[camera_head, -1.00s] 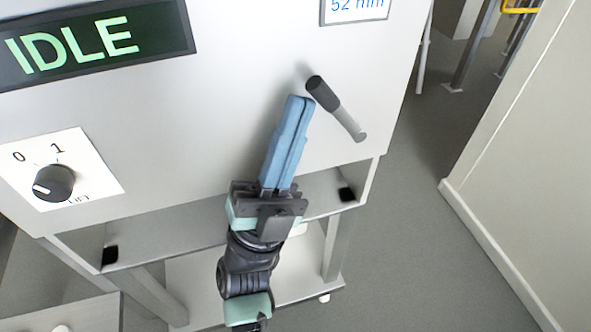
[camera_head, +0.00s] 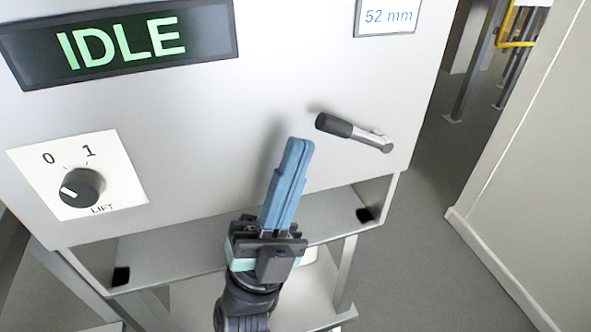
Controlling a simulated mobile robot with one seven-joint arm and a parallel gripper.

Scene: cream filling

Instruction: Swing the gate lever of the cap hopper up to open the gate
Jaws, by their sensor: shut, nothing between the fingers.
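The gate lever (camera_head: 358,134) is on the white front panel of the machine. Its black grip (camera_head: 333,124) points left and slightly up, and its grey metal shaft runs down to the right to a rounded end (camera_head: 387,147). My gripper (camera_head: 300,146) has its blue fingers pressed together, with nothing between them. The fingers point up the picture, and their tips are just left of and below the black grip. A small gap shows between tips and grip in this view. The gate itself and the cap hopper's inside cannot be made out.
A dark display (camera_head: 120,42) reads IDLE at the upper left. A LIFT knob (camera_head: 82,187) is below it, and a 52 mm sign (camera_head: 388,17) is at the top. An open shelf (camera_head: 190,245) lies under the panel. Floor and a pale wall (camera_head: 530,180) are at right.

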